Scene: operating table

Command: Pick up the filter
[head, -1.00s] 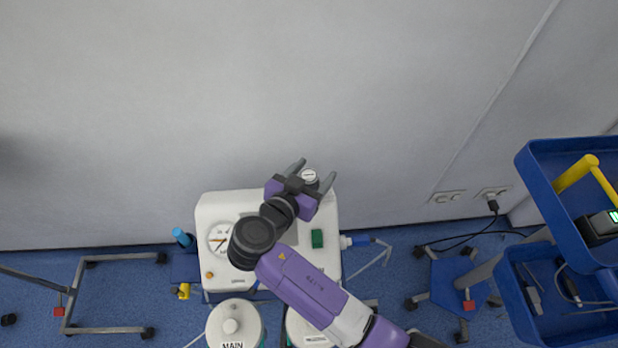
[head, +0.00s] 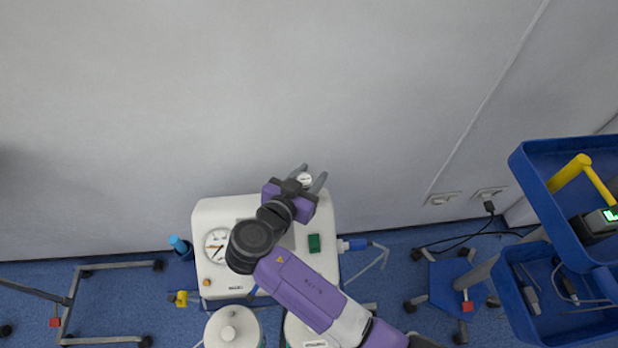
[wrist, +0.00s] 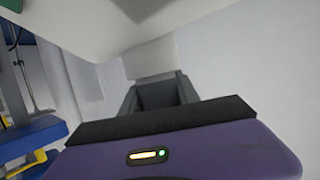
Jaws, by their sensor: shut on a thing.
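The filter (head: 305,179) is a small round white piece with a dark mark on its top. It sits between the two grey fingers at the far end of my purple arm in the head view. My gripper (head: 308,178) is shut on it, above the back edge of the white suction machine (head: 207,208). In the wrist view my gripper (wrist: 157,88) shows its dark fingers from behind, with a pale, blurred surface beyond them. I cannot tell in that view which part is the filter.
The white machine has a round gauge (head: 217,246) and a green switch (head: 314,243). A white canister (head: 232,330) stands in front of it. A grey wall (head: 300,80) is close behind. A blue cart (head: 545,165) stands at the right.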

